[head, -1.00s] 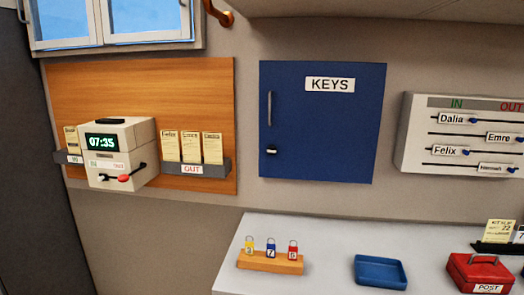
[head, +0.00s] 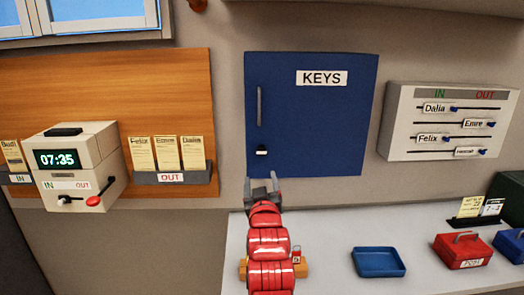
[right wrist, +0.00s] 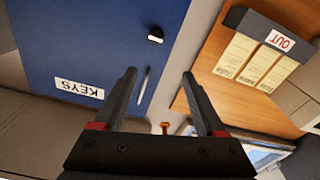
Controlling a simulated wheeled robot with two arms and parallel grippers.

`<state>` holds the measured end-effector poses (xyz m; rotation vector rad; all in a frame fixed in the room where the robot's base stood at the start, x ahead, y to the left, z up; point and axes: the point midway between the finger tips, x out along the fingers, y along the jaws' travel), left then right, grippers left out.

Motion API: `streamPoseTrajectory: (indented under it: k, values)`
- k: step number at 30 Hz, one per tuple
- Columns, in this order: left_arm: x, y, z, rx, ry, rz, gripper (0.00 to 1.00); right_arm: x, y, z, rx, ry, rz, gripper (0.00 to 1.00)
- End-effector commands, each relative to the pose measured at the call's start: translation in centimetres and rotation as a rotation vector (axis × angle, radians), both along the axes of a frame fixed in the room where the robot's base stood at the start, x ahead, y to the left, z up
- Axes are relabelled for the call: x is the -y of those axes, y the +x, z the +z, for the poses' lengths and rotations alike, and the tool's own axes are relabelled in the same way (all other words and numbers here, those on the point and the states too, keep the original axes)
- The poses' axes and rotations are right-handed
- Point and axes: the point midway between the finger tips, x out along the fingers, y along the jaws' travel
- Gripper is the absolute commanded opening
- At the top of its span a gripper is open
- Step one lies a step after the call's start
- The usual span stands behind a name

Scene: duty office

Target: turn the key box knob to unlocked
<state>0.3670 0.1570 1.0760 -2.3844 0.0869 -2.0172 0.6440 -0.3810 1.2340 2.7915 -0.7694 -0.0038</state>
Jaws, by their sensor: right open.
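The blue key box (head: 315,115) hangs on the wall with a white KEYS label. Its small knob (head: 262,151), black with a white part, sits low on the door's left side, under a vertical handle (head: 259,106). My red right arm rises from below, and my right gripper (head: 262,180) is open and empty just below the knob, apart from it. In the right wrist view, the picture is turned over; the knob (right wrist: 155,36) shows beyond the open fingers (right wrist: 162,95), and the key box door (right wrist: 85,45) fills the left. My left gripper is not in view.
A grey counter (head: 330,225) runs below the box, with a blue tray (head: 378,262) and a red POST box (head: 462,250). A wooden padlock stand (head: 301,267) is partly hidden by my arm. A time clock (head: 75,165) is at left, a name board (head: 448,122) at right.

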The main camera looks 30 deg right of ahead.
Motion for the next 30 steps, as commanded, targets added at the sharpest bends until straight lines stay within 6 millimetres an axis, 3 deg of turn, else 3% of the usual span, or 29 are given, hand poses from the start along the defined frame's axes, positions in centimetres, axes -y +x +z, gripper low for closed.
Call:
streamPoseTrajectory:
  k: [4, 8, 30]
  values:
    - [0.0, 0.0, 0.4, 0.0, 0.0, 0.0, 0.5, 0.9, -0.7, 0.3, -0.04, 0.041, -0.018, 0.73]
    - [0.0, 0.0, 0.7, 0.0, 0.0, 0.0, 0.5, 1.5, 0.0, 0.2, -0.051, 0.049, -0.022, 0.73]
    - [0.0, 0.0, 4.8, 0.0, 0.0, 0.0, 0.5, 8.0, 10.7, 0.5, -0.047, 0.044, -0.022, 0.73]
